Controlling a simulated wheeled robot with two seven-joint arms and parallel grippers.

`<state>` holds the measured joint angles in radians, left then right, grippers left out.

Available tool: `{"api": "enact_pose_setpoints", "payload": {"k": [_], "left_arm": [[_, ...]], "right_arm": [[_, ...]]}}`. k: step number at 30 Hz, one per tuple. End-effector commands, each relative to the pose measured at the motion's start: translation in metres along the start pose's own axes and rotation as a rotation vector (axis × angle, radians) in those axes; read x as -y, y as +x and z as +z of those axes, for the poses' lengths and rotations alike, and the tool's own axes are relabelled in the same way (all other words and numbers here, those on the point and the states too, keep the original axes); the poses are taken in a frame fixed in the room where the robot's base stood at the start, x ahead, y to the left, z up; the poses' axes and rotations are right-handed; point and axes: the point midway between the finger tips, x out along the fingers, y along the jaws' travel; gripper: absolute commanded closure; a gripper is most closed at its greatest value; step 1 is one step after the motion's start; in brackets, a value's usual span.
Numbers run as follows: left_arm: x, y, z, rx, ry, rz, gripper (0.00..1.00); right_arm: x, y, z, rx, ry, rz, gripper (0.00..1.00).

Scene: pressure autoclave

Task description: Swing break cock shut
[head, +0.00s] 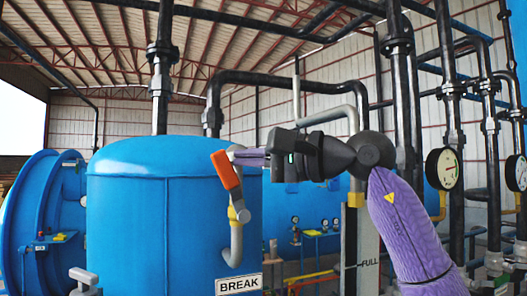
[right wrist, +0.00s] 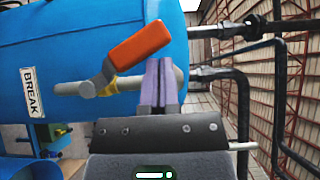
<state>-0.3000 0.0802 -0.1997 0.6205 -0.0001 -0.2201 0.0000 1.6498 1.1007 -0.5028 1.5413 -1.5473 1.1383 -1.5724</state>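The break cock has an orange lever (head: 226,170) on a yellow valve body (head: 238,214), set in a grey pipe (head: 236,245) in front of the blue vessel. The lever leans up and to the left in the head view. In the right wrist view the orange lever (right wrist: 138,48) slants across the pipe. My right gripper (head: 240,157) comes from the right, with its purple fingers beside the lever's upper end. In the right wrist view the fingers (right wrist: 161,82) are together with nothing between them; I cannot tell whether they touch the lever. My left gripper is not in view.
A BREAK sign (head: 238,285) hangs below the cock. The blue vessel (head: 135,215) stands behind it. A grey upright marked FULL (head: 368,245), dark pipes (head: 398,90) and gauges (head: 447,168) are on the right. Open air lies above the lever.

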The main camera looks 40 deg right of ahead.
Motion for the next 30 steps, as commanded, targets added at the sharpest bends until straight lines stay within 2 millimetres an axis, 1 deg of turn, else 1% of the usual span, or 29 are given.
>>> {"api": "enact_pose_setpoints", "payload": {"k": [3,9,17,23,30], "left_arm": [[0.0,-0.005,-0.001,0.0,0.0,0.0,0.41],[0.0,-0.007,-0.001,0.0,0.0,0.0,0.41],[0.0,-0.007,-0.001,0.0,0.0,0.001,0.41],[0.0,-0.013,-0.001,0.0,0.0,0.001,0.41],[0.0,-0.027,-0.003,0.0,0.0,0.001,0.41]], "right_arm": [[0.0,0.008,0.008,0.002,0.0,0.001,1.0],[-0.006,0.02,0.02,0.003,0.0,0.001,1.0],[-0.018,0.032,0.032,0.002,0.001,0.002,1.0],[-0.028,0.038,0.038,0.002,0.0,0.002,1.0],[-0.039,0.044,0.045,0.001,-0.137,0.137,1.0]]}}
